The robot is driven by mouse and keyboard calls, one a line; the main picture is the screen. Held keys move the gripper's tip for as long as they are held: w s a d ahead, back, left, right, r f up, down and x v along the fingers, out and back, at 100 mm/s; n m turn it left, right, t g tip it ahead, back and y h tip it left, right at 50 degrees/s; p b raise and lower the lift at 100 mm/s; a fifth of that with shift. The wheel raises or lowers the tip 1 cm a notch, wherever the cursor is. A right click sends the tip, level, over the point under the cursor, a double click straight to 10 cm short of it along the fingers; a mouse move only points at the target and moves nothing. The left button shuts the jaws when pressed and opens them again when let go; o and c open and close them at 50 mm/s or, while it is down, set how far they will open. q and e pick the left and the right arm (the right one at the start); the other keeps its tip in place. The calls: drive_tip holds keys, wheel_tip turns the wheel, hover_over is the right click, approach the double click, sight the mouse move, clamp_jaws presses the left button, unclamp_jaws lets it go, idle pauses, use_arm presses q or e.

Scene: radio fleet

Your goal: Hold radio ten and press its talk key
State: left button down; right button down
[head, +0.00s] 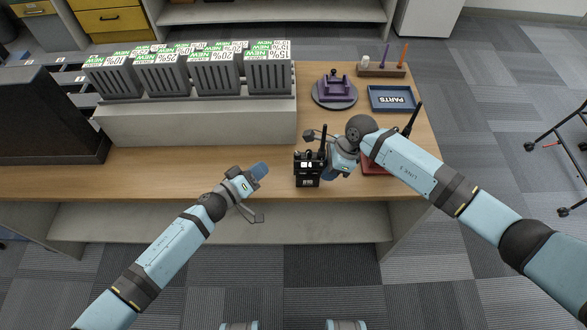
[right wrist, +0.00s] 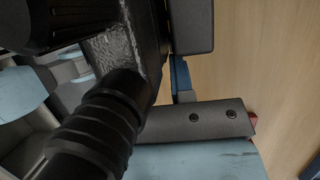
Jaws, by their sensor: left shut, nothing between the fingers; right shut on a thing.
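A black handheld radio (head: 308,172) with a stub antenna and a small pale label stands near the front edge of the wooden table. Its number is too small to read. My right gripper (head: 325,160) is shut on the radio from its right side. In the right wrist view the radio (right wrist: 100,125) fills the left part, very close, with its ribbed antenna base showing. My left gripper (head: 260,170) is shut and empty, left of the radio and apart from it. The talk key cannot be made out.
A purple stand (head: 335,92), a blue parts tray (head: 393,98) and a pen holder (head: 381,70) are at the back right. A red pad (head: 372,168) lies partly behind my right arm, with another antenna (head: 413,120) beyond.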

drive_tip(key=c, duration=0.9)
unclamp_jaws()
